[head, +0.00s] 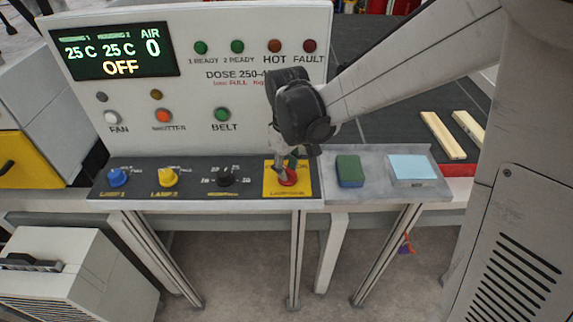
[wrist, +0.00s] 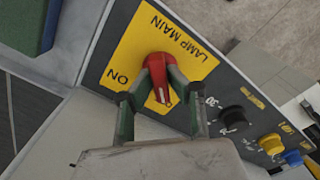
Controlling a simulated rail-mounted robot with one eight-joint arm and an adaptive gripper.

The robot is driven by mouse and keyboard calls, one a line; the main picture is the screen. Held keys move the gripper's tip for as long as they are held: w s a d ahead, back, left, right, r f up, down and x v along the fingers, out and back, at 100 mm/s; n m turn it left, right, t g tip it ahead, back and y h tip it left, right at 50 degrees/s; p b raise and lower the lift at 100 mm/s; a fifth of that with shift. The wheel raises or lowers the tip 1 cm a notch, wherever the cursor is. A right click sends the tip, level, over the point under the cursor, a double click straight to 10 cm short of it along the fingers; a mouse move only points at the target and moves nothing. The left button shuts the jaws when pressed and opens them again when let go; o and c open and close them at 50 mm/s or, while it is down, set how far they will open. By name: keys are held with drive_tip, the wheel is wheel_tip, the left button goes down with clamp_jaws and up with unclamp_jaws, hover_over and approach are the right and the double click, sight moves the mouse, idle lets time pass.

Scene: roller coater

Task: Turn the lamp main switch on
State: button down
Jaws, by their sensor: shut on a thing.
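The lamp main switch (head: 289,178) is a red rotary knob on a yellow plate at the right end of the black control strip. In the wrist view the red knob (wrist: 160,78) sits between my fingers, on the yellow plate (wrist: 190,50) marked "LAMP MAIN" and "ON". The knob's pointed end faces down in that view, away from the "ON" label at the left. My gripper (head: 287,163) comes down onto the knob from above, and it also shows in the wrist view (wrist: 159,88) with both fingertips against the knob's sides. The display (head: 115,52) reads "OFF".
Blue (head: 117,177), yellow (head: 168,178) and black (head: 226,176) knobs line the strip to the left. A green-and-blue block (head: 350,171) and a light blue pad (head: 412,168) lie on the grey shelf to the right. The upright panel stands close behind my gripper.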

idle(0.3)
drive_tip(key=m+b, duration=0.2)
drive_tip(key=m, duration=0.1)
drive_tip(key=shift+f, duration=0.1)
drive_tip(key=m+b, duration=0.3)
drive_tip(key=m, duration=0.2)
drive_tip(key=m+b, duration=0.2)
drive_tip(key=m, duration=0.3)
drive_tip(key=m+b, duration=0.1)
drive_tip(key=m, duration=0.3)
drive_tip(key=shift+m, duration=0.4)
idle(0.3)
drive_tip(key=c, duration=1.7)
unclamp_jaws()
